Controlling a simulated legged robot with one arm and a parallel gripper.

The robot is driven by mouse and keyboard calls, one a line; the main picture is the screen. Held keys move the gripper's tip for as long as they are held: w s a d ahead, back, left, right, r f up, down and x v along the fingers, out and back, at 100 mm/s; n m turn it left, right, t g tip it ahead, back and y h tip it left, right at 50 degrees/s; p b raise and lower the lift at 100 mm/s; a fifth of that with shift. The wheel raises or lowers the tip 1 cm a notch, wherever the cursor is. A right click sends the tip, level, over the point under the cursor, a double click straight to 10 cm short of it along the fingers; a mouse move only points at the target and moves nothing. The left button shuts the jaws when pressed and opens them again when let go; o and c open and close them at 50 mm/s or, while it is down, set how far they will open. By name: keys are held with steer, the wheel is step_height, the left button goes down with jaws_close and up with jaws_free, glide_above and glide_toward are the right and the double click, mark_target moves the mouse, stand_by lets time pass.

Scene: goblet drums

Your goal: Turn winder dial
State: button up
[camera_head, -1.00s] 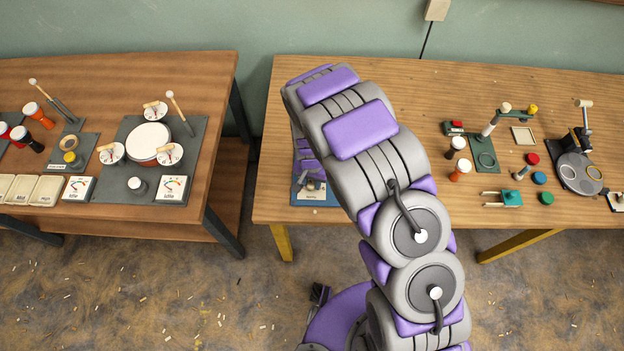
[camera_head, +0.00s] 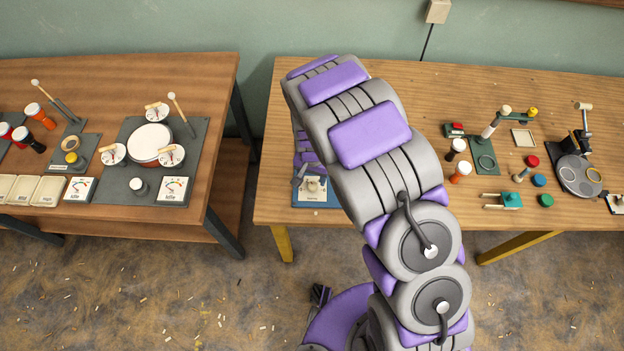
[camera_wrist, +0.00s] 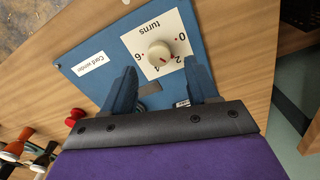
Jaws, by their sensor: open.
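The cord winder is a blue board (camera_wrist: 88,50) with a label reading "Cord winder" and a white "turns" card (camera_wrist: 150,36) marked 0, 2, 4 and 6. A round cream dial (camera_wrist: 158,53) sits on the card, its red mark toward the 2. In the head view the dial (camera_head: 312,187) shows just right of my gripper (camera_head: 299,178), on the board at the table's front left. My gripper (camera_wrist: 161,66) is open and empty in the wrist view, its blue fingers either side of the dial's near side, apart from it. Part of the board is hidden behind the fingers.
Goblet drums, discs and fixtures stand on the right of this wooden table (camera_head: 420,85). A red piece (camera_wrist: 75,116) lies beside the board in the wrist view. Another table (camera_head: 190,75) with drums and gauges stands left, across a gap. The wall is close behind.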

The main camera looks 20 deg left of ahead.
mark_target(312, 184)
step_height(312, 184, up, 13)
steer(key=p, duration=0.1)
steer(key=shift+a, duration=0.15)
